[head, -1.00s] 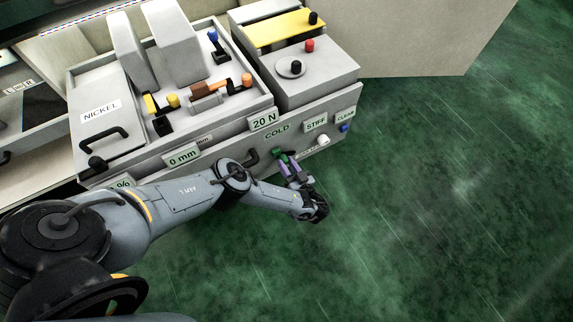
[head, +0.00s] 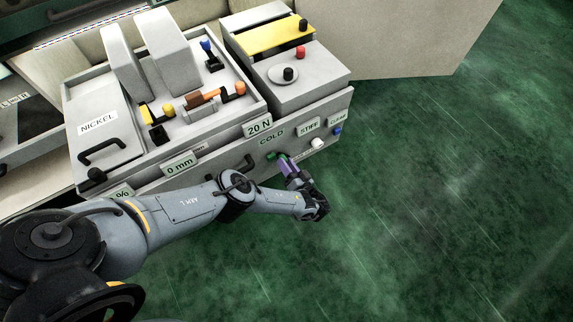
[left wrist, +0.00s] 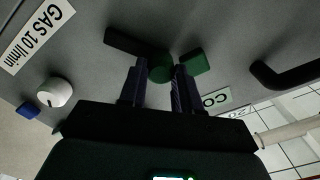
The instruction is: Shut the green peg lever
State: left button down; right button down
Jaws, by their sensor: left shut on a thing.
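The green peg lever (head: 271,156) is on the front panel of the grey machine, beside the COLD label. My left gripper (head: 285,161), with purple fingers, is at the lever, in front of the panel. In the left wrist view, a round green part (left wrist: 160,69) shows between the fingertips of my left gripper (left wrist: 158,78), and the gripper is shut on it. A green block (left wrist: 196,62) sits just right of it, and a dark bar (left wrist: 130,43) reaches out to the left. The fingers partly hide the lever. My right gripper is not in view.
A white knob (head: 317,143) and a blue button (head: 337,130) are on the panel to the right. A black handle (head: 243,165) is to the left. The green floor (head: 430,200) in front of the machine is clear.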

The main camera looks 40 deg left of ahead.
pick_arm(q)
jog(key=c, duration=0.8)
grip_release()
jog(key=v, duration=1.1)
jog(key=shift+p, duration=0.35)
